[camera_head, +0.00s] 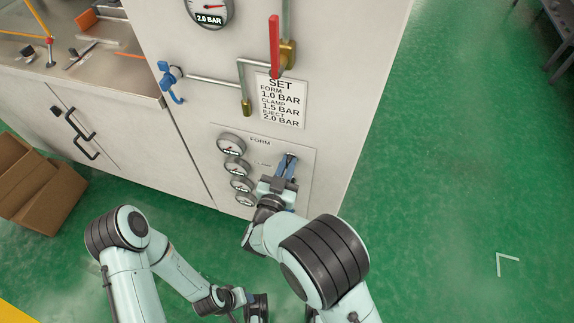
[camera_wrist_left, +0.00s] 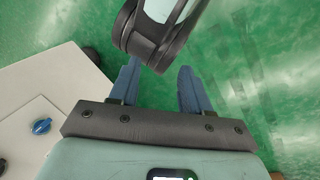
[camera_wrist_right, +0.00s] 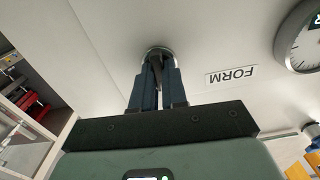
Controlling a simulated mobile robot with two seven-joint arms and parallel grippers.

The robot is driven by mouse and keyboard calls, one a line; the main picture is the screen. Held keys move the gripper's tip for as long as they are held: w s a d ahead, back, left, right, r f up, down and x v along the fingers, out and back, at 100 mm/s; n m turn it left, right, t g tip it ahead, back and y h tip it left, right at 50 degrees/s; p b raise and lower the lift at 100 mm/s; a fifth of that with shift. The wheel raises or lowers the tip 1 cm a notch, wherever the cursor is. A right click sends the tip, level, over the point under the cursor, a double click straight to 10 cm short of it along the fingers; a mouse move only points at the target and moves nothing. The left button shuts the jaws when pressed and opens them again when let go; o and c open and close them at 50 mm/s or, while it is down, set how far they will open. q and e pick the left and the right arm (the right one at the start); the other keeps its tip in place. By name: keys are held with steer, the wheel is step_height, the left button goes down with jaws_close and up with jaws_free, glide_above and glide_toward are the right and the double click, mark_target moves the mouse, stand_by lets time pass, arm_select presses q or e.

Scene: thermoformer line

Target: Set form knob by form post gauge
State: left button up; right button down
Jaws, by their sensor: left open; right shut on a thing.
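My right gripper (camera_head: 289,164) is shut on the form knob at the upper right of the gauge panel (camera_head: 300,150). The right wrist view shows the form knob (camera_wrist_right: 158,53) between the blue fingertips, partly covered by them. The FORM label (camera_wrist_right: 231,76) and a round gauge (camera_wrist_right: 300,40) lie to its right there. In the head view the top small gauge (camera_head: 230,144) is left of the FORM label; its reading is too small to tell. My left gripper (camera_wrist_left: 159,88) is open and empty, with a dark-and-pale arm link beyond its fingers.
A sign (camera_head: 281,100) reads form 1.0, clamp 1.5, eject 2.0 bar. Above are a large gauge (camera_head: 208,9) at 2.0 bar, a red lever (camera_head: 274,45) and a blue valve (camera_head: 170,78). The left wrist view shows a blue knob (camera_wrist_left: 41,126).

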arm_select(q)
steer(key=w+a+f+t+y+b, duration=0.1)
steer(key=w+a+f+t+b, duration=0.15)
steer(key=w+f+b, duration=0.3)
steer(key=s+a+f+g+b, duration=0.1)
steer(key=s+f+g+b, duration=0.1)
steer(key=s+f, duration=0.2)
steer(key=s+a+f+n+g+b, duration=0.1)
steer(key=s+f+g+b, duration=0.2)
steer(key=s, duration=0.4)
steer(key=shift+s+a+f, duration=0.25)
steer(key=shift+a+f, duration=0.05)
steer(key=shift+f, duration=0.35)
arm_select(e)
steer(key=shift+s+d+f+m, duration=0.1)
steer(key=shift+f+m, duration=0.05)
steer(key=shift+m, duration=4.15)
steer(key=shift+w+a+f+m, duration=0.1)
steer(key=shift+m, duration=4.2)
steer(key=shift+s+d+f+m, duration=0.1)
steer(key=shift+f+m, duration=0.05)
steer(key=shift+m, duration=4.15)
steer(key=c, duration=1.2)
jaws_free()
steer(key=shift+o, duration=0.2)
